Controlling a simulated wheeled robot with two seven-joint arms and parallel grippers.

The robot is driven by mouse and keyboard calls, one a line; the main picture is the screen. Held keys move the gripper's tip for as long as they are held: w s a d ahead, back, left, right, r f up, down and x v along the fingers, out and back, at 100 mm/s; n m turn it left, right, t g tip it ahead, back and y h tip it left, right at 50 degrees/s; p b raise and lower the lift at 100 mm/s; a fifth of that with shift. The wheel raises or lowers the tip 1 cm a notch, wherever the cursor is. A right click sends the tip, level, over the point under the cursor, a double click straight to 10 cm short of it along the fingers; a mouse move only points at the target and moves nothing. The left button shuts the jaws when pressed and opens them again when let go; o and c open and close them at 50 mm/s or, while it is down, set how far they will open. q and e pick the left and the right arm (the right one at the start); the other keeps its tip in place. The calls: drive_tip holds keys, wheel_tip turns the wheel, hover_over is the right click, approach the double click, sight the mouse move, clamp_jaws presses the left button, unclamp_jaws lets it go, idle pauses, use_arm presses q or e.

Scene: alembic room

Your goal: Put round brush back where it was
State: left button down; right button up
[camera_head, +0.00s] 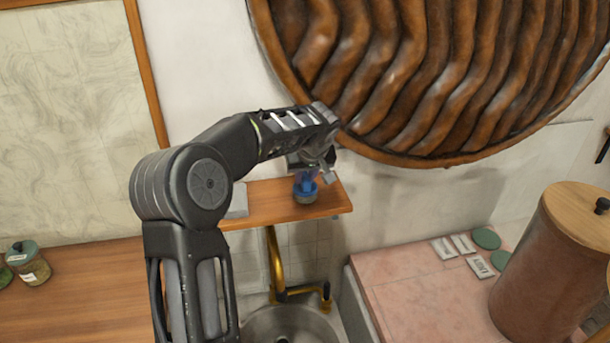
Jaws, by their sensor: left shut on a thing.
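A small round brush (304,190), blue on top with a paler lower part, is at the right part of a narrow wooden shelf (268,207) on the wall. My left gripper (311,172) reaches over the shelf from above and is shut on the brush. The gripper hides part of the brush's top. The brush looks upright, and its bottom is at or just above the shelf board; I cannot tell whether it touches. My right gripper is not in view.
A grey block (237,200) stands on the shelf, left of the brush. Below are a brass faucet (276,262) and a round sink (290,325). A large carved wooden disc (430,75) hangs close to my gripper. A brown canister (548,265) stands on the pink counter (415,300).

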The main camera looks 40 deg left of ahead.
use_arm(q)
drive_tip(key=shift+f, duration=0.2)
drive_tip(key=c, duration=1.3)
unclamp_jaws()
drive_tip(key=shift+o, duration=0.2)
drive_tip(key=shift+r, duration=0.1)
drive_tip(key=shift+r, duration=0.15)
drive_tip(key=shift+d+r, duration=0.1)
drive_tip(key=shift+r, duration=0.05)
drive_tip(key=b+v, duration=0.2)
drive_tip(key=v, duration=0.9)
drive_tip(key=shift+r, duration=0.25)
drive_tip(key=shift+s+d, duration=0.1)
drive_tip(key=shift+d, duration=0.05)
